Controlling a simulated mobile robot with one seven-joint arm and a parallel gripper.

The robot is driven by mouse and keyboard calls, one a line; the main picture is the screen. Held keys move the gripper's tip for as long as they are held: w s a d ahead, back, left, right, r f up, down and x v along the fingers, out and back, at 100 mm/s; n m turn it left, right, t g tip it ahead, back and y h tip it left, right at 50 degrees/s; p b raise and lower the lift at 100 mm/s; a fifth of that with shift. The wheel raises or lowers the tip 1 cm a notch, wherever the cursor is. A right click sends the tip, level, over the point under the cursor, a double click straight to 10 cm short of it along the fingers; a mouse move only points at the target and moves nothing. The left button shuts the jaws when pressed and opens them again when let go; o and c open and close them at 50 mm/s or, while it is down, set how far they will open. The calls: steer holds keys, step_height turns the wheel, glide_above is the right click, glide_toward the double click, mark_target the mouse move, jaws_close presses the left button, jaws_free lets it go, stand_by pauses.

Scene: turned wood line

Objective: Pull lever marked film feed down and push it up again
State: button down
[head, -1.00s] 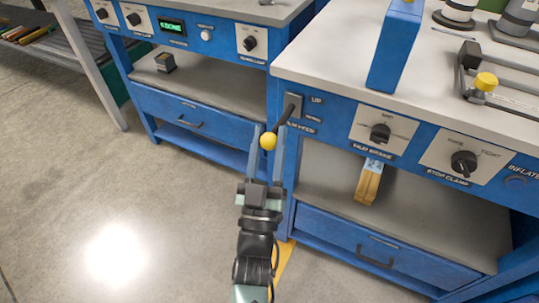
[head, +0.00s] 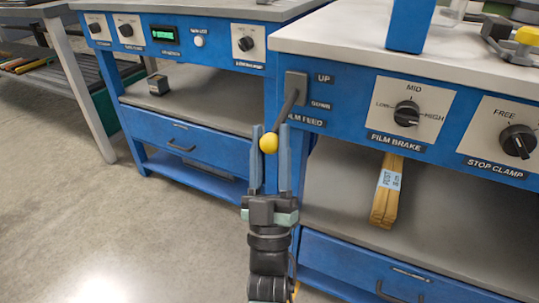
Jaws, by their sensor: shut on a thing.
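The film feed lever (head: 287,108) is a dark rod with a yellow ball knob (head: 268,143), on a grey plate (head: 296,87) at the left end of the right bench's blue front panel. Labels UP and DOWN (head: 320,105) stand beside the plate, with the partly hidden FILM FEED label (head: 306,119) below. The rod slants down and to the left from the plate. My gripper (head: 270,142) points away from me, its two fingers on either side of the yellow knob, shut on it.
The film brake knob (head: 407,113) and stop clamp knob (head: 518,142) are to the right on the same panel. A bundle of wooden strips (head: 386,205) lies on the shelf below. A second blue bench (head: 190,146) stands at the left. The floor (head: 60,200) at the left is clear.

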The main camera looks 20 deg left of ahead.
steer(key=shift+w+f+h+b, duration=0.3)
steer(key=shift+w+f+b, duration=0.1)
steer(key=shift+f, duration=0.35)
steer(key=shift+c, duration=2.3)
jaws_free()
steer(key=shift+r, duration=0.1)
steer(key=shift+s, duration=0.15)
steer(key=p+v, duration=0.2)
steer(key=v, duration=1)
steer(key=shift+d+f, duration=0.15)
steer(key=shift+f, duration=0.25)
steer(key=shift+s, duration=0.1)
